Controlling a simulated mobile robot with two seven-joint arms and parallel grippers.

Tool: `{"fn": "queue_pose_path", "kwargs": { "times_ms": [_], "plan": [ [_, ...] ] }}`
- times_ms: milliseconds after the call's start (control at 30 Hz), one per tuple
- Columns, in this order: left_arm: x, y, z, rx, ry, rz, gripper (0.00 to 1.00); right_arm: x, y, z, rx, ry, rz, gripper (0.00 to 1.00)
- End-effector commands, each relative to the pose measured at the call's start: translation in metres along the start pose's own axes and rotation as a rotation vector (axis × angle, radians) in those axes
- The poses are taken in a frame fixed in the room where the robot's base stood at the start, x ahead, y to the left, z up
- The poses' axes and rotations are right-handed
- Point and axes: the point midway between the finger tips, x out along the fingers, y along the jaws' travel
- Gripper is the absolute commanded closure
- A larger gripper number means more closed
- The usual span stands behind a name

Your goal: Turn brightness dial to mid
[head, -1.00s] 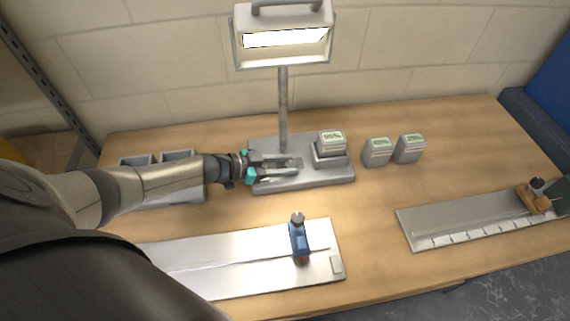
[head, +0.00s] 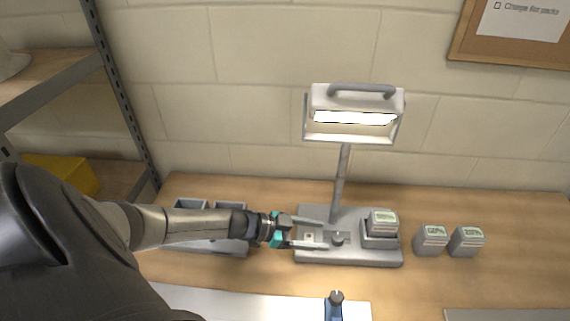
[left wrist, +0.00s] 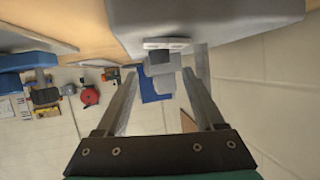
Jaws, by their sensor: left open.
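The work lamp has a grey base plate (head: 350,257) and a lit head (head: 352,115) on a post. A small grey dial (head: 338,238) stands on the base, left of the docked battery. My left gripper (head: 322,234) is open over the left part of the base, its fingertips just left of the dial. In the left wrist view the grey dial (left wrist: 162,66) shows between and beyond the open fingers (left wrist: 160,80), with no visible contact. The dial's setting cannot be read. My right gripper is not in view.
A battery (head: 383,222) sits in the base's dock. Two more batteries, one nearer (head: 431,240) and one farther right (head: 467,241), stand on the wooden bench (head: 520,230). A blue tool (head: 335,308) stands in front.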

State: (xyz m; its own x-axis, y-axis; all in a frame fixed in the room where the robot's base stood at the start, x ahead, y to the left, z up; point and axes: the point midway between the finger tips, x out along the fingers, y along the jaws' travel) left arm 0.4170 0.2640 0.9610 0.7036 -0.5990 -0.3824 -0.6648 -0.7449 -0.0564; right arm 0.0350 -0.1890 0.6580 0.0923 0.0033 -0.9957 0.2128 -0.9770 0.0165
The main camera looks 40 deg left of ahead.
Motion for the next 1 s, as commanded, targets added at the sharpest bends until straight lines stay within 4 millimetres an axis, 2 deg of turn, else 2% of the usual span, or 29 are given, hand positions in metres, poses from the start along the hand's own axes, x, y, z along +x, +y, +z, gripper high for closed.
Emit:
{"fn": "queue_pose_path", "kwargs": {
  "times_ms": [33,200,500,700,1000],
  "plan": [
    [-0.012,0.0,0.001,-0.001,-0.004,0.0,0.3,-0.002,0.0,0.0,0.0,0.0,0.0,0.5],
    [-0.044,0.0,0.001,-0.001,-0.003,0.0,0.3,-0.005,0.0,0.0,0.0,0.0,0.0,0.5],
    [-0.087,0.0,0.0,-0.001,-0.001,0.0,0.3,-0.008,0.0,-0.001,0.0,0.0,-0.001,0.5],
    [-0.099,0.0,-0.001,0.001,0.001,0.0,0.3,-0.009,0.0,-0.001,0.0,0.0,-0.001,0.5],
    [-0.101,0.0,-0.001,0.0,0.002,-0.001,0.3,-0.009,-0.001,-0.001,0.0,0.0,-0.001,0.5]
  ]
}}
